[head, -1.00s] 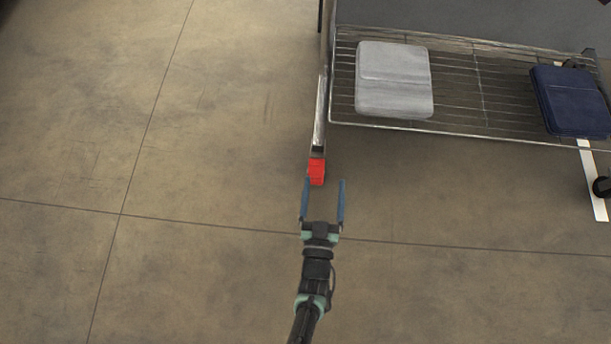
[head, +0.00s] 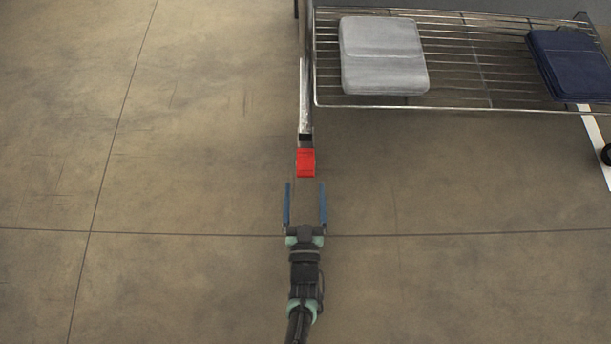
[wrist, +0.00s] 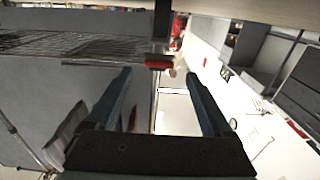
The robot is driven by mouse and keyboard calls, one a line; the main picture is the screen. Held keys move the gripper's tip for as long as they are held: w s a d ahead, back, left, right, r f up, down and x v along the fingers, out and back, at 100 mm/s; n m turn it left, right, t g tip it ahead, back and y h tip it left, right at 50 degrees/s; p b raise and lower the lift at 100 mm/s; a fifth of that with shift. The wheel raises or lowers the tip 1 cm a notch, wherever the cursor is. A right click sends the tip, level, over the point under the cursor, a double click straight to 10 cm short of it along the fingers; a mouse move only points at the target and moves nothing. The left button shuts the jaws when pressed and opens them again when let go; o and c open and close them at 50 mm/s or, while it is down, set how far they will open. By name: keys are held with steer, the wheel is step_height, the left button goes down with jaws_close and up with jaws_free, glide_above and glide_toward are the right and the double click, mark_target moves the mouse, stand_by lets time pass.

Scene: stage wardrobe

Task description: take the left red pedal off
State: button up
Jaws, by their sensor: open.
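The red pedal (head: 306,162) sits at the near end of the left leg of a metal rack, close to the floor. In the wrist view the red pedal (wrist: 158,62) shows beyond the fingertips, roughly midway between them. My gripper (head: 305,186) is open and empty, its two blue fingers pointing at the pedal. The fingertips are just short of the pedal in the head view, with a small gap. In the wrist view my gripper (wrist: 160,75) has its fingers spread wide on both sides.
The rack's wire shelf (head: 470,88) holds a grey folded cloth (head: 384,55) and a dark blue folded cloth (head: 570,64). A white floor strip (head: 596,145) and a black caster (head: 606,154) are at the right. The floor left of the rack is clear.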

mark_target(306, 176)
steer(key=w, duration=0.1)
steer(key=w+b, duration=0.1)
steer(key=w, duration=0.1)
steer(key=w+b, duration=0.1)
steer(key=shift+w+d+f, duration=0.1)
steer(key=shift+w+f, duration=0.05)
steer(key=shift+f, duration=0.1)
steer(key=shift+w+r, duration=0.15)
steer(key=shift+w, duration=0.35)
